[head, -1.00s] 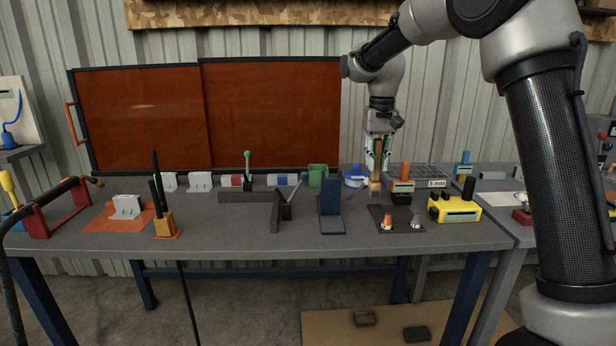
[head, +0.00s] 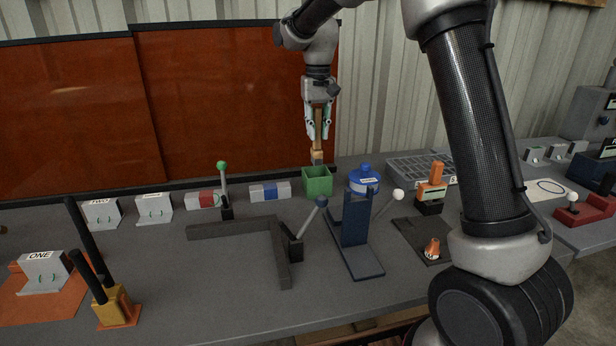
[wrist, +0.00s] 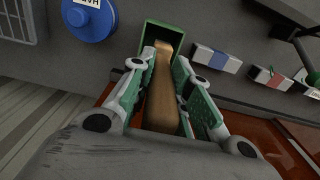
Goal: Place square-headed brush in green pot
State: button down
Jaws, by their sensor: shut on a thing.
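My gripper (head: 318,128) is shut on the wooden handle of the brush (head: 317,154), which hangs upright with its pale square head down. The green pot (head: 318,183) is an open square box on the bench, directly below the brush in the head view. The brush head is at or just above the pot's rim; I cannot tell whether it has passed the rim. In the wrist view the brush (wrist: 161,100) runs between the fingers toward the green pot (wrist: 163,32), and its far end overlaps the pot's opening.
A blue round container (head: 363,180) stands close right of the pot. A white block with a blue band (head: 270,191) lies to its left. A dark blue stand (head: 356,232) and a lever (head: 300,236) are in front. An orange-red panel (head: 235,100) stands behind.

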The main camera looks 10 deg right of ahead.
aim_at(317, 150)
notch_tip(317, 150, down, 9)
dwell(0.4)
jog(key=c, duration=1.3)
grip_release()
jog(key=shift+f, duration=0.15)
